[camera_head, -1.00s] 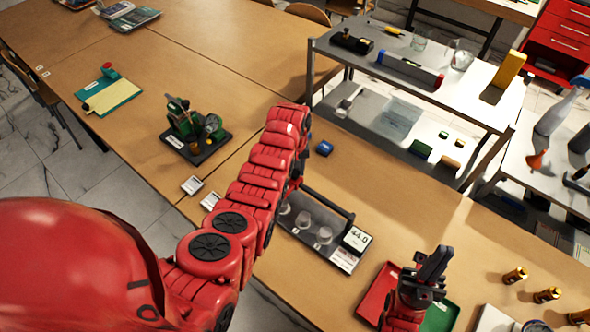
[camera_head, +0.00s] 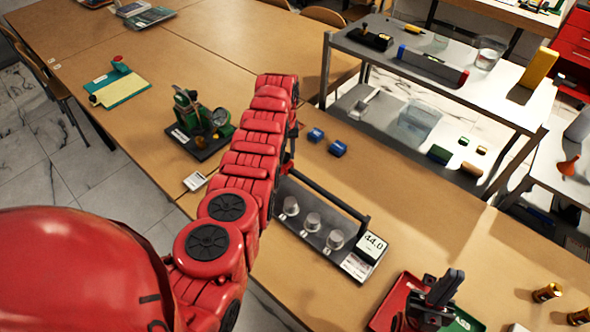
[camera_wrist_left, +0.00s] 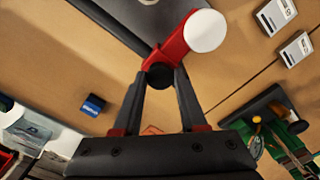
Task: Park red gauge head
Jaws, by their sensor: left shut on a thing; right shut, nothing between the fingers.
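The red gauge head (camera_wrist_left: 172,52), with a white round face and a black round end, shows in the left wrist view. My left gripper (camera_wrist_left: 161,78) is shut on it at the black end. In the head view my red left arm hides that gripper and the gauge head. The dark rig (camera_head: 318,250) has a black rail (camera_head: 335,203), several grey round pieces and a display (camera_head: 371,246) reading 44.0. Whether the gauge head touches the rig, I cannot tell. My right gripper (camera_head: 445,290) is shut and empty above the red and green trays.
Two blue blocks (camera_head: 337,148) lie behind the rig. A green apparatus (camera_head: 200,122) stands on a dark base to the left. A grey shelf cart (camera_head: 440,75) stands beyond the table. Brass cylinders (camera_head: 547,292) are at right. The table behind the rig is mostly clear.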

